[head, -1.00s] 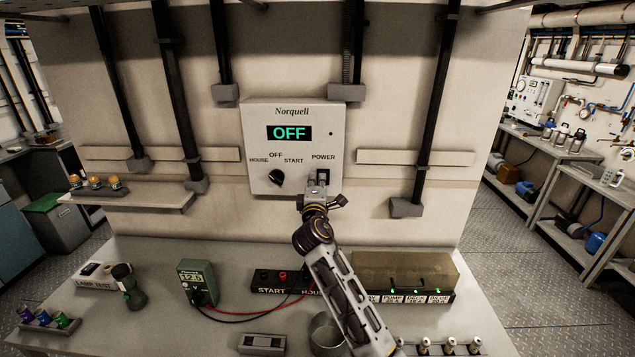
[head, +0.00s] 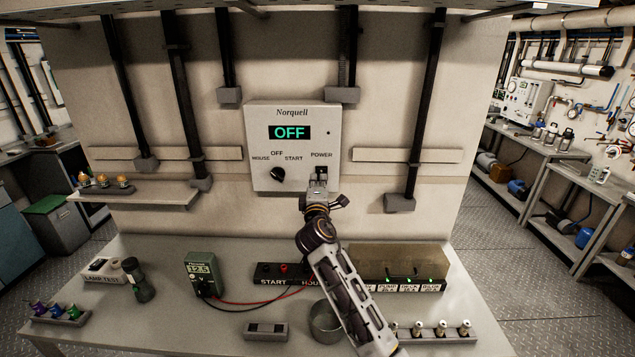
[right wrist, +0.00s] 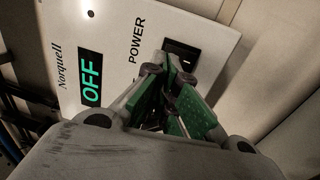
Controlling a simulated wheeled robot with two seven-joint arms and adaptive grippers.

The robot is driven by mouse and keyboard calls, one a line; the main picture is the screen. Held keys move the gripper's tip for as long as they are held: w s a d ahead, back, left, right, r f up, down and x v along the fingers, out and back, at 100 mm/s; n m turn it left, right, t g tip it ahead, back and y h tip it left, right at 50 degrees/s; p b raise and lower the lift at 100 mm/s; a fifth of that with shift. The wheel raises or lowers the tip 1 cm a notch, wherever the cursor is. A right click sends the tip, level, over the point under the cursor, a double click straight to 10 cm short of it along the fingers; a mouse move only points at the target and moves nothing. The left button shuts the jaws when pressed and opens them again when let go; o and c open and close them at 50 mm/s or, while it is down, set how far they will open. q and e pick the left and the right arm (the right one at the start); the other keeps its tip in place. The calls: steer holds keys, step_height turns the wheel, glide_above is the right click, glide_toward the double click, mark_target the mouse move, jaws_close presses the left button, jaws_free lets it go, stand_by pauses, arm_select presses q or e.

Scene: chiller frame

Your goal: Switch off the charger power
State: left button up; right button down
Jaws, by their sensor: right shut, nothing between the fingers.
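The white Norquell charger (head: 265,150) hangs on the wall, and its display (head: 289,132) reads OFF in green. Its black rotary knob (head: 278,175) sits at the lower left, below the HOUSE, OFF and START labels. The black POWER switch (head: 321,172) is at the lower right, partly hidden by my gripper. My right gripper (head: 318,186) is at the switch, shut and empty. In the right wrist view its green-padded fingers (right wrist: 172,75) meet just in front of the POWER switch (right wrist: 186,52); I cannot tell whether they touch it. My left gripper is not in view.
The bench below holds a green meter (head: 201,272) reading 12.5, a START/HOUSE terminal block (head: 270,279), a metal cup (head: 324,322), a fuse box (head: 395,266) and a flashlight (head: 136,280). A wall shelf (head: 150,194) juts out at left. Vertical conduits flank the charger.

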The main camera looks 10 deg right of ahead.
steer(key=shift+s+f, duration=0.2)
steer(key=s+a+r+b, duration=0.1)
steer(key=s+a, duration=0.1)
steer(key=s, duration=0.6)
steer(key=shift+s+a+r+b, duration=0.15)
steer(key=shift+s+a+b, duration=0.1)
steer(key=shift+b, duration=0.15)
stand_by(0.4)
